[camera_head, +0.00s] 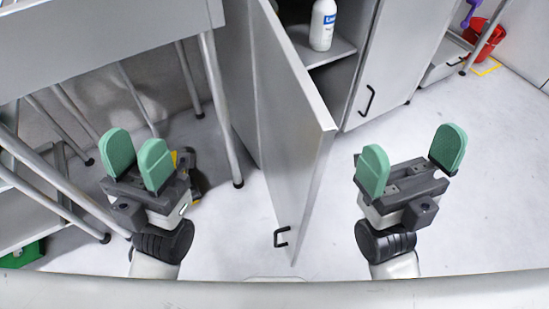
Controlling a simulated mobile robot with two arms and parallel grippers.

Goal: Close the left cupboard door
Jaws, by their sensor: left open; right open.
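The left cupboard door (287,130) stands wide open, swung out toward me, with its top edge and a black handle (282,237) showing. The cupboard (323,80) behind it is partly visible inside, with a white bottle (323,25) on a shelf. The right cupboard door (378,66) is shut and has its own black handle. My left gripper (137,160) is open and empty, to the left of the open door and apart from it. My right gripper (411,158) is open and empty, to the right of the open door and apart from it.
A metal table (110,40) with several legs stands at the left, close to my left gripper. A red bucket (484,40) stands at the far right. A yellow and black object (190,172) lies behind my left gripper. The floor at the right (490,170) is clear.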

